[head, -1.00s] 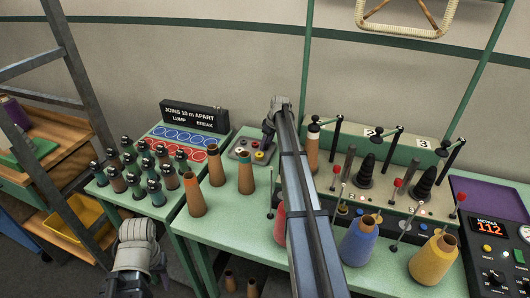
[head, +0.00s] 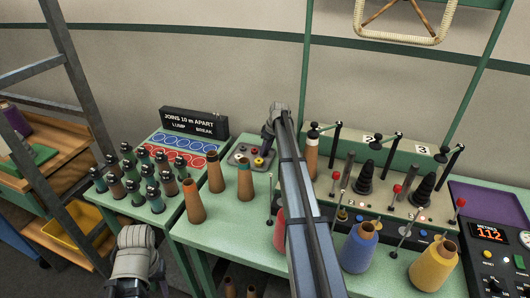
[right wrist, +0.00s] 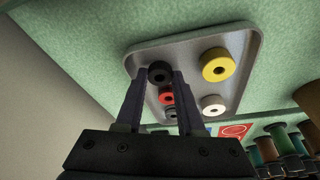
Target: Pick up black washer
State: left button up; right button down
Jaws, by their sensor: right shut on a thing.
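My right gripper (right wrist: 159,76) is over the grey tray (right wrist: 246,44), shut on a black washer (right wrist: 159,70) that shows between its fingertips in the right wrist view. Whether that washer touches the tray is unclear. In the tray are a yellow washer (right wrist: 218,66), a white washer (right wrist: 214,105), a red washer (right wrist: 167,96) and a dark grey washer (right wrist: 172,113), partly behind the fingers. In the head view the tray (head: 239,158) sits at the table's back, and my right gripper (head: 266,146) partly hides it. My left gripper (head: 138,290) is at the bottom edge, its fingers not clear.
Brown cones (head: 193,201) stand in front of the tray. Dark bobbins (head: 155,200) stand at the left, by the sign (head: 193,122). A machine with black cones (head: 364,178) stands at the right, with blue (head: 359,248) and yellow (head: 433,267) yarn cones before it.

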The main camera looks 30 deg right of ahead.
aim_at(266, 152)
jog(key=shift+r, duration=0.1)
notch_tip(266, 152, up, 10)
jog(key=p, duration=1)
